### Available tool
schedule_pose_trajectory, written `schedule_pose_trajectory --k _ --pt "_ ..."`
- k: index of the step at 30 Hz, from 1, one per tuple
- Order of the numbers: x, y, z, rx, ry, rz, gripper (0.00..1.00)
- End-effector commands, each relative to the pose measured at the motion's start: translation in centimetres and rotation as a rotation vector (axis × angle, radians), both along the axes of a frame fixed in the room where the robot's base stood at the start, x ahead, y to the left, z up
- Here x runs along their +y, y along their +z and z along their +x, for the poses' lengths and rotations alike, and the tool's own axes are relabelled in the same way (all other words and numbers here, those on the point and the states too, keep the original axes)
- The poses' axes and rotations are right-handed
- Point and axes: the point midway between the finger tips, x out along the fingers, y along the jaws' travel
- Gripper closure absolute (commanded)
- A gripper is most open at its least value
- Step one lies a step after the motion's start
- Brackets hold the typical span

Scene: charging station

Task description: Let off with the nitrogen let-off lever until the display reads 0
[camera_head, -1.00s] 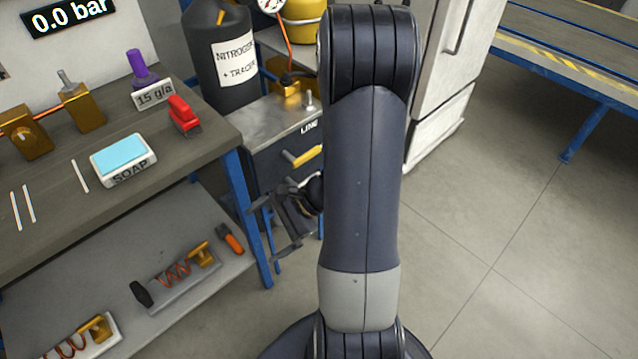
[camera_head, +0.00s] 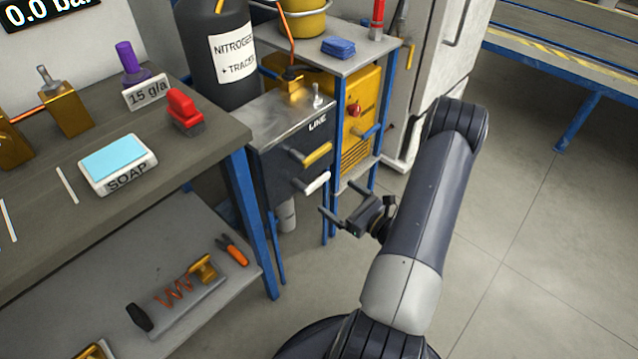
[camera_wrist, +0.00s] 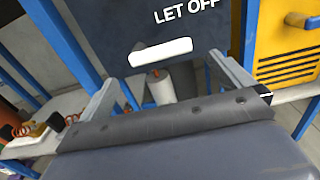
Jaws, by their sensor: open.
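The let-off lever is a white handle (camera_head: 316,183) low on the front of the dark LINE cabinet (camera_head: 283,167). In the wrist view the white lever (camera_wrist: 160,52) lies below the words LET OFF, slightly tilted. My gripper (camera_head: 338,205) is open and empty, to the lower right of the lever and apart from it.
A yellow handle (camera_head: 317,153) sits just above the white lever. The black nitrogen cylinder (camera_head: 222,75) stands behind the cabinet. A yellow machine (camera_head: 362,100) with a blue handle and blue frame posts are to the right. The workbench (camera_head: 215,150) is left; open floor lies right.

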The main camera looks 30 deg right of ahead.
Motion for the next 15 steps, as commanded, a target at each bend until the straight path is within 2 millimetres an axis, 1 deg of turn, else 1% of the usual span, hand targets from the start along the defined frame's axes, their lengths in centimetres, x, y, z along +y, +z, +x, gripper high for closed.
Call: schedule_pose_trajectory --k 1,9,15 --pt "0.5 0.0 0.8 -0.001 0.006 -0.001 0.0" --pt "2.0 0.0 5.1 -0.001 0.007 -0.004 0.0" --pt "2.8 0.0 7.5 0.0 0.005 -0.003 0.0"
